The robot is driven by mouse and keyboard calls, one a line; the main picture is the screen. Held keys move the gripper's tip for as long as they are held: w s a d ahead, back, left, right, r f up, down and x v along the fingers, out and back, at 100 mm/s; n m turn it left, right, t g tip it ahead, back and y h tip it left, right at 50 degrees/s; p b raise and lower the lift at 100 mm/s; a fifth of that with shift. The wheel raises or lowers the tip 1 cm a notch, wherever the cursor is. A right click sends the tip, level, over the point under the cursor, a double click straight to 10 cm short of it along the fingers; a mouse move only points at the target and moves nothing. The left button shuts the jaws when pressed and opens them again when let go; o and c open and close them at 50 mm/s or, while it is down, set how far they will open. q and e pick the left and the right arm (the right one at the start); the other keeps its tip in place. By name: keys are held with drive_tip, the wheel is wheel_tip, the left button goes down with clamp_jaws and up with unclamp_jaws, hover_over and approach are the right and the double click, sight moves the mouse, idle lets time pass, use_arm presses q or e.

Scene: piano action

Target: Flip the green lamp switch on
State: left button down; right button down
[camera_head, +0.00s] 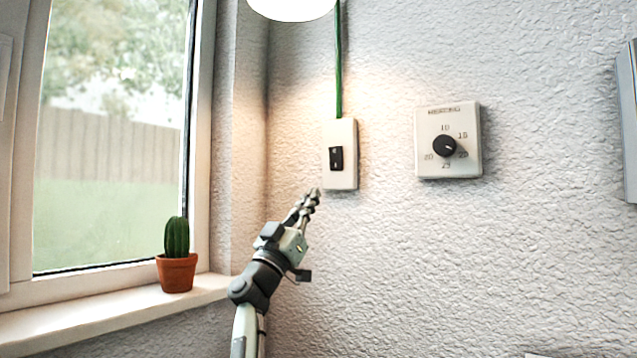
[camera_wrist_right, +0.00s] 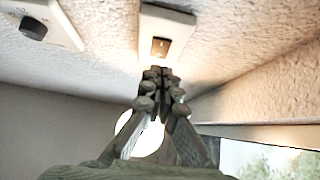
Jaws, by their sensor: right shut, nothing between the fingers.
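The lamp switch is a white wall plate (camera_head: 342,178) with a small black rocker (camera_head: 336,158), and a green cable (camera_head: 338,70) runs up from it to the lit lamp (camera_head: 290,8). My right gripper (camera_head: 313,194) is shut and empty, just below and left of the plate in the head view. In the right wrist view the closed fingertips (camera_wrist_right: 158,76) point at the plate (camera_wrist_right: 168,18), close to the rocker (camera_wrist_right: 160,46). I cannot tell from these frames whether they touch the wall. My left gripper does not show.
A heating dial box (camera_head: 470,120) is on the wall to the right of the switch. A cactus in a clay pot (camera_head: 176,272) stands on the window sill (camera_head: 110,308) at the left. A grey box edge (camera_head: 628,120) is at the far right. The wall between is clear.

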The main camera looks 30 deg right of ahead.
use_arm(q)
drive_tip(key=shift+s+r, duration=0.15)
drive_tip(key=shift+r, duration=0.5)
use_arm(e)
drive_tip(key=v, duration=0.3)
drive_tip(key=shift+a+f, duration=0.1)
drive_tip(key=shift+f, duration=0.1)
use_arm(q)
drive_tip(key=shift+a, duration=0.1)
